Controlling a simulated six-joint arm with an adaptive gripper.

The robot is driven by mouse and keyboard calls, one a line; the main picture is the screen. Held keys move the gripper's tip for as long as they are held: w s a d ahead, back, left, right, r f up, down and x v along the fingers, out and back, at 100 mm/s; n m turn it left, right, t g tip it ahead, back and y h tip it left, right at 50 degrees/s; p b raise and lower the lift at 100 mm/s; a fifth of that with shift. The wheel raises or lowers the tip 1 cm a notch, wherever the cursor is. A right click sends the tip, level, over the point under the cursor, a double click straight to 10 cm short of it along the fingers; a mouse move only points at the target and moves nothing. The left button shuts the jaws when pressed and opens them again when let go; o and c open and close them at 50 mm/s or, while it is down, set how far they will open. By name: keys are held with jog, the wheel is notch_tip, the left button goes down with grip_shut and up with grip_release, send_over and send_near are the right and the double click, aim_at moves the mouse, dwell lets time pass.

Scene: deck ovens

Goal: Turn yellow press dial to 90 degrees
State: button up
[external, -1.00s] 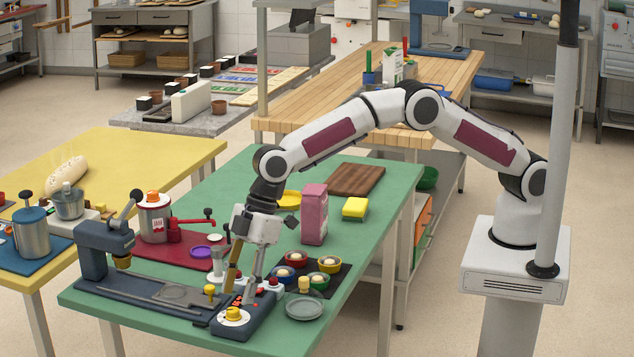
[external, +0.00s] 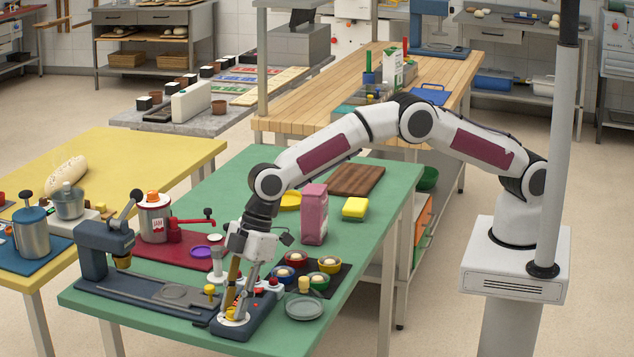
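The yellow press dial (external: 234,314) sits on a white round plate at the near end of the dark blue press base (external: 262,311), near the table's front edge. My gripper (external: 236,308) points down at the dial, with its fingertips at dial height and one to each side. The fingers partly cover the dial, so its angle is hard to read. I cannot tell whether they touch or grip it.
A small yellow knob (external: 210,291) stands just left of the gripper. Red buttons (external: 272,282) and a yellow-topped peg (external: 304,284) are to the right. A grey plate (external: 305,306) and several coloured bowls (external: 330,265) lie further right. A dark blue press (external: 105,250) stands left.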

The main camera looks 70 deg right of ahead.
aim_at(234, 309)
jog(key=shift+s+m, duration=0.1)
jog(key=shift+m, duration=0.5)
jog(key=shift+s+a+m+t+h, duration=0.1)
jog(key=shift+m+t+h, duration=0.25)
jog(key=shift+m, duration=0.65)
jog(key=shift+a+m+t+h, duration=0.1)
jog(key=shift+m+t+h, duration=0.25)
jog(key=shift+m, duration=0.65)
jog(key=shift+s+a+f+m+t+h, duration=0.1)
jog(key=shift+m+t+h, duration=0.25)
jog(key=shift+m, duration=1)
jog(key=shift+m+t+h, duration=0.15)
jog(key=shift+m+h, duration=0.4)
jog(key=shift+m, duration=1.1)
jog(key=o, duration=1.1)
jog(key=shift+v, duration=1.65)
jog(key=shift+s+d, duration=0.3)
jog(key=shift+s, duration=1.65)
jog(key=shift+s+d, duration=0.3)
jog(key=shift+s, duration=1.65)
jog(key=shift+s+d, duration=0.3)
jog(key=shift+s, duration=1.65)
